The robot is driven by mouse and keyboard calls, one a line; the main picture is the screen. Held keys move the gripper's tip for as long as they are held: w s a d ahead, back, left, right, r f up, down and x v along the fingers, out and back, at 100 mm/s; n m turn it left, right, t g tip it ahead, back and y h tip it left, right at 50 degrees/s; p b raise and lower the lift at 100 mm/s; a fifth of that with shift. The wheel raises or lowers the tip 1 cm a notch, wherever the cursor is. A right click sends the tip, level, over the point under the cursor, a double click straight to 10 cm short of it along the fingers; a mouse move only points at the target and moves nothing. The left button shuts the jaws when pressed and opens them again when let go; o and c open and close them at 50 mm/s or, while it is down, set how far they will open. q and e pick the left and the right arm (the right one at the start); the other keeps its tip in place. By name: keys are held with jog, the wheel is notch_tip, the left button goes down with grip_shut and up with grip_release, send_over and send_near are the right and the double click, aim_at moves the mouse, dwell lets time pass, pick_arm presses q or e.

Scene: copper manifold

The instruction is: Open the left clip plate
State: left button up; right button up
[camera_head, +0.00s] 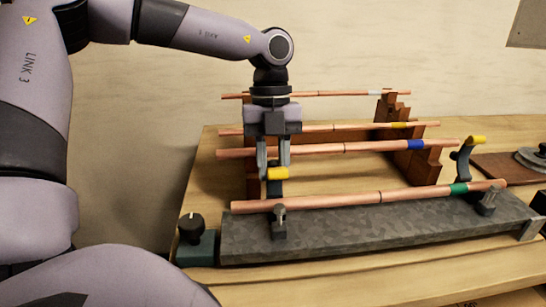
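The left clip plate (277,188) is a dark piece with a yellow tab (277,174), standing raised behind the front copper pipe. A small dark clip base (279,222) is in front of that pipe on the grey stone-patterned block. My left gripper (275,168) points down at the left clip plate, its fingers apart with the yellow tab at the fingertips. Whether they press on the tab cannot be told. The right clip plate (463,162), also with a yellow tab, stands tilted up at the block's right end. My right gripper is out of view.
The front copper pipe (330,199), with a green band, lies along the grey block (370,232). Several more copper pipes rest on brown wooden stands (420,165) behind. A black knob (191,224) is at the block's left end. A brown board (505,169) lies at right.

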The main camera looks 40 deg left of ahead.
pick_arm(q)
jog(key=shift+w+a+f, duration=0.2)
jog(key=shift+a+f, duration=0.1)
jog(key=shift+f, duration=0.1)
jog(key=shift+a+g+h+p, duration=0.15)
jog(key=shift+g+h+p, duration=0.15)
jog(key=shift+h+p, duration=0.15)
jog(key=shift+w+a+f+h, duration=0.15)
jog(key=shift+w+f+h, duration=0.05)
jog(key=shift+f+h, duration=0.05)
jog(key=o, duration=1)
jog(key=shift+c, duration=0.2)
jog(key=shift+r, duration=0.1)
